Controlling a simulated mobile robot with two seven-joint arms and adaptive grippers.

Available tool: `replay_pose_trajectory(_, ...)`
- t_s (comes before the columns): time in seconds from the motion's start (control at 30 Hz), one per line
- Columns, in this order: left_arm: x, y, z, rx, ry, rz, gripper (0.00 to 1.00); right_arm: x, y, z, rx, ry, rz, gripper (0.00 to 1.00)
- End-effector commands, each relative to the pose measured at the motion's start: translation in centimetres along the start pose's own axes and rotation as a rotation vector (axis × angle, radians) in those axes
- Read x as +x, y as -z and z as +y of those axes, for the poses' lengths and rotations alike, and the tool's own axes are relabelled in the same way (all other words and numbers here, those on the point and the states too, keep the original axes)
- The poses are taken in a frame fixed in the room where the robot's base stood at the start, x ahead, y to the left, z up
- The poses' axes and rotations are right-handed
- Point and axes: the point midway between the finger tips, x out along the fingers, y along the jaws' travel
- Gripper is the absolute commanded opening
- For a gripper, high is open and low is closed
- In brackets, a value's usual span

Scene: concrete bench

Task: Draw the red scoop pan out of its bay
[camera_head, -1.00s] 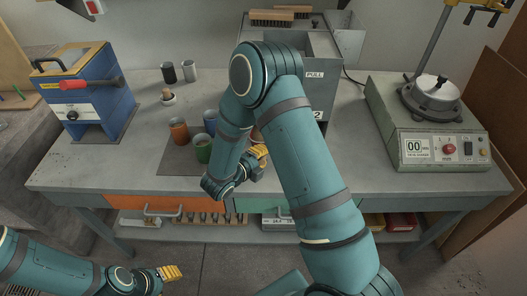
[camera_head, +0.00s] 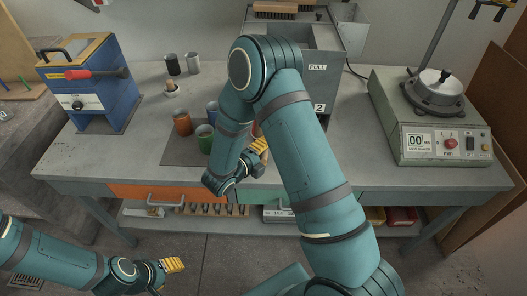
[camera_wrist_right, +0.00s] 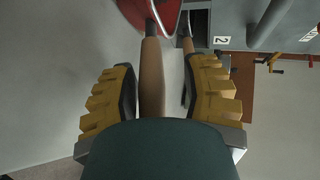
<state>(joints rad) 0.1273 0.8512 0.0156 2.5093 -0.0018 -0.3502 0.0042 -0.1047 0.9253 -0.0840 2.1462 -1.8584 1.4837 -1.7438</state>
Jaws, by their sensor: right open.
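The red scoop pan (camera_wrist_right: 147,14) shows in part at the top of the right wrist view. A brown handle (camera_wrist_right: 151,75) runs down from it between the spread yellow fingers of my right gripper (camera_wrist_right: 162,95), with a gap on either side. In the head view my right gripper (camera_head: 259,151) is low over the bench in front of the grey cabinet (camera_head: 318,62). A sliver of red (camera_head: 257,130) shows behind it; my right arm hides most of the pan and bay. The number 2 plate (camera_wrist_right: 221,40) shows beside the pan. My left gripper (camera_head: 173,266) is in front of the bench, apart from everything.
Several cups, among them a brown one (camera_head: 182,123) and a green one (camera_head: 205,139), stand left of my right gripper. A blue box (camera_head: 90,88) stands at the left, a green-grey device (camera_head: 436,135) at the right. The bench front left is clear.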

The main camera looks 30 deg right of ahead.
Motion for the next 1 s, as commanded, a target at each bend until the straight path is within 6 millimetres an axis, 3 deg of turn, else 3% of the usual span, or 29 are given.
replay_pose_trajectory(0.17,0.0,0.0,0.0,0.0,0.0,0.0,0.47,-1.2,-0.1,0.0,-0.001,-0.001,-0.002,0.46)
replay_pose_trajectory(0.5,0.0,0.0,0.0,0.0,0.0,0.0,0.47,-7.8,-0.1,0.0,0.0,-0.001,-0.005,0.46)
replay_pose_trajectory(0.7,0.0,0.0,0.0,0.0,0.0,0.0,0.47,-10.8,-0.1,0.0,0.0,0.0,-0.004,0.46)
replay_pose_trajectory(1.0,0.0,0.0,0.0,0.0,0.0,0.0,0.47,-12.1,0.0,0.0,0.0,0.0,0.0,0.46)
